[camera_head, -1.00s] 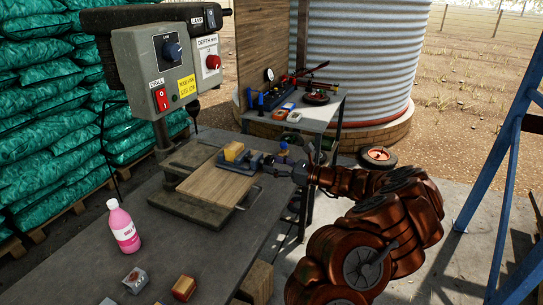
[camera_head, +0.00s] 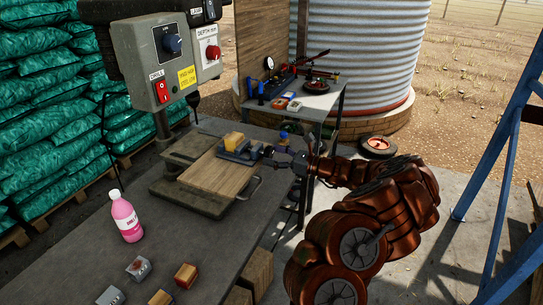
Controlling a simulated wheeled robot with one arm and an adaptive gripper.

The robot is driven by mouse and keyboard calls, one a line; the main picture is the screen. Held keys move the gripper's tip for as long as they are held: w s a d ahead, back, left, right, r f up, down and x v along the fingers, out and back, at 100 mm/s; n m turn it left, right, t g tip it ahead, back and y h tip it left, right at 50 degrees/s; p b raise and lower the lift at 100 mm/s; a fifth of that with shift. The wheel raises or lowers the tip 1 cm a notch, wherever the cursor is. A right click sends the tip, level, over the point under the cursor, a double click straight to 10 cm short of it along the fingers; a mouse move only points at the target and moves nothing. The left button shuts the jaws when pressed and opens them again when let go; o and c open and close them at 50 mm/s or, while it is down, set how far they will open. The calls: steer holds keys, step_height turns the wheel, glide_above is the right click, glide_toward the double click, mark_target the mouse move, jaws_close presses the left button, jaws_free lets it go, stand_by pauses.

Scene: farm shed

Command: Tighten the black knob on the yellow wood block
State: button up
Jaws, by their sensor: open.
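The yellow wood block (camera_head: 233,140) sits in a dark grey vise (camera_head: 242,153) on the wooden board of the drill press. My gripper (camera_head: 276,153) is at the right end of the vise, with my arm reaching in from the right. The gripper is open. Its fingers are small and dark here, and I cannot tell whether they touch anything. I cannot make out the black knob clearly; the dark parts at the vise's right end blend with the fingers.
The drill press control box (camera_head: 170,60) stands above the bench at left. A pink bottle (camera_head: 126,217) and several small blocks, one red and tan (camera_head: 186,275), stand on the bench (camera_head: 215,235). Behind is a side table (camera_head: 318,105) with tools. A blue frame (camera_head: 500,170) stands at right.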

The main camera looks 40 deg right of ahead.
steer(key=n+b, duration=0.1)
steer(key=b, duration=0.1)
steer(key=n+b, duration=0.1)
steer(key=shift+f+b, duration=0.25)
steer(key=shift+b, duration=0.15)
steer(key=n+b, duration=0.5)
steer(key=b, duration=0.5)
steer(key=shift+n, duration=0.4)
steer(key=n+b, duration=0.4)
steer(key=b, duration=0.4)
steer(key=shift+n, duration=0.4)
steer(key=n+b, duration=0.4)
steer(key=b, duration=0.3)
steer(key=shift+n+b, duration=0.3)
steer(key=shift+b, duration=0.05)
steer(key=n+b, duration=0.4)
steer(key=b, duration=0.1)
steer(key=shift+b, duration=0.4)
steer(key=n+b, duration=0.3)
steer(key=shift+b, duration=0.4)
steer(key=n+b, duration=0.2)
steer(key=n, duration=0.1)
steer(key=shift+r+n+b, duration=0.25)
steer(key=shift+n+b, duration=0.55)
steer(key=shift+n, duration=0.7)
